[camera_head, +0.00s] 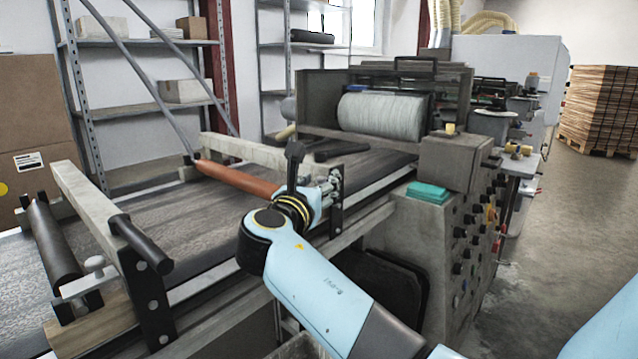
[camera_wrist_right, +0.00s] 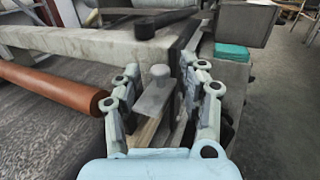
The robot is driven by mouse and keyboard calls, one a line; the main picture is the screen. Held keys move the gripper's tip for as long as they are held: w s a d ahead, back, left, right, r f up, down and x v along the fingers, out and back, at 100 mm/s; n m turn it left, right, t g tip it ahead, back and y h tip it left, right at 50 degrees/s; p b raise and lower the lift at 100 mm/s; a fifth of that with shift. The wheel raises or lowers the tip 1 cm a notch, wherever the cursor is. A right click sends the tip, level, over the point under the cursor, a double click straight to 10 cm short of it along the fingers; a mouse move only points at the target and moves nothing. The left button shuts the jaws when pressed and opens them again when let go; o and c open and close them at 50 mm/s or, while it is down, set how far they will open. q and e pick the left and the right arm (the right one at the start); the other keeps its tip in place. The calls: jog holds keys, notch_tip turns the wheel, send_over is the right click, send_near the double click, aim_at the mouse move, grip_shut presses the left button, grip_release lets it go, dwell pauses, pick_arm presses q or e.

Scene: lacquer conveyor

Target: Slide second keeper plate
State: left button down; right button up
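The second keeper plate (camera_wrist_right: 153,101) is a small grey metal plate with a round knob (camera_wrist_right: 160,72) on top, in the middle of the right wrist view. My right gripper (camera_wrist_right: 164,76) is open, with one finger on each side of the plate and knob. I cannot tell whether a finger touches it. In the head view my right gripper (camera_head: 326,188) is at the far crossbar's near end and mostly hides this plate. The orange-brown roller (camera_head: 238,177) lies before that crossbar, and its end shows in the wrist view (camera_wrist_right: 62,92). My left gripper is not in view.
The near crossbar (camera_head: 88,199) has a dark roller (camera_head: 50,247) and another plate with a knob (camera_head: 92,275). The dark conveyor belt (camera_head: 185,222) runs between the crossbars. A control cabinet (camera_head: 440,245) with a teal cloth stack (camera_head: 428,192) stands right of my gripper.

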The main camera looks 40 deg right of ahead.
grip_shut()
jog(key=shift+w+a+r, duration=0.1)
jog(key=shift+w, duration=1.1)
jog(key=shift+r, duration=0.1)
jog(key=shift+c, duration=0.5)
grip_release()
jog(key=shift+o, duration=1)
jog(key=shift+w, duration=0.25)
